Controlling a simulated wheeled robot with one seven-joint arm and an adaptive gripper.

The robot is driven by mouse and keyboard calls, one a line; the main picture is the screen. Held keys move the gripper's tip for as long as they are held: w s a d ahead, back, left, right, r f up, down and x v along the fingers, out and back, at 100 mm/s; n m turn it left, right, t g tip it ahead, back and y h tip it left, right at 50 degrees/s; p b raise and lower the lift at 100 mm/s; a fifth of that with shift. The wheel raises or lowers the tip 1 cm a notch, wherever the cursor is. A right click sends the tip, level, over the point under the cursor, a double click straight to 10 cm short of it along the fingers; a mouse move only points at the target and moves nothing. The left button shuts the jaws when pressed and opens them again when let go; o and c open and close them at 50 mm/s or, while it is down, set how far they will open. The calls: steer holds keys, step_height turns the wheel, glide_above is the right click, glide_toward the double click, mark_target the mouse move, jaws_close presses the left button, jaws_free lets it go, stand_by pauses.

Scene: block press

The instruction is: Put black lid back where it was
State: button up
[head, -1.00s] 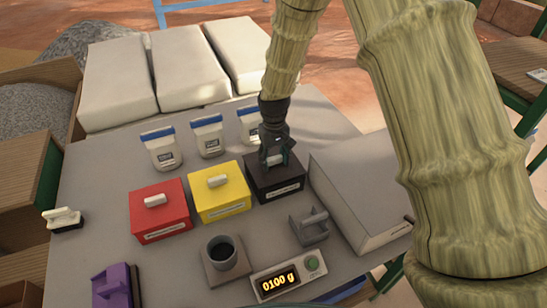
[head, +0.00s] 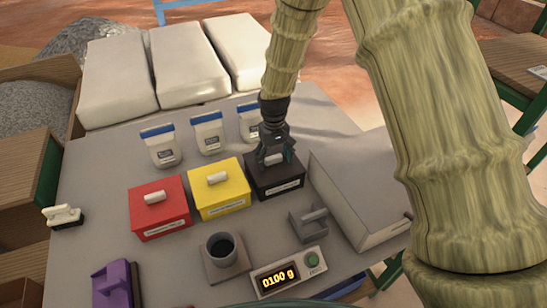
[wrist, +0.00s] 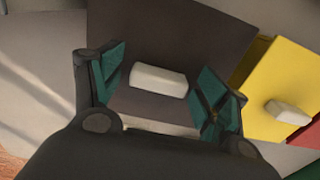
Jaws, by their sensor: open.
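The black lid (wrist: 205,35) sits on the black box (head: 279,190), beside the yellow box. The lid's white handle (wrist: 158,78) shows between my fingers in the wrist view. My gripper (head: 275,155) is open just above the lid, with one finger on each side of the handle and apart from it. In the head view the fingers partly cover the lid and handle.
A yellow box (head: 220,194) and a red box (head: 160,212) stand to the left. A large grey box (head: 365,185) is close on the right. A grey handled block (head: 308,224), a dark cup (head: 221,249) and a scale (head: 289,272) reading 0100 g are in front. White jars (head: 207,133) stand behind.

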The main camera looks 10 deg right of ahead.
mark_target(274, 157)
step_height(274, 157, up, 13)
steer(key=b, duration=0.3)
stand_by(0.5)
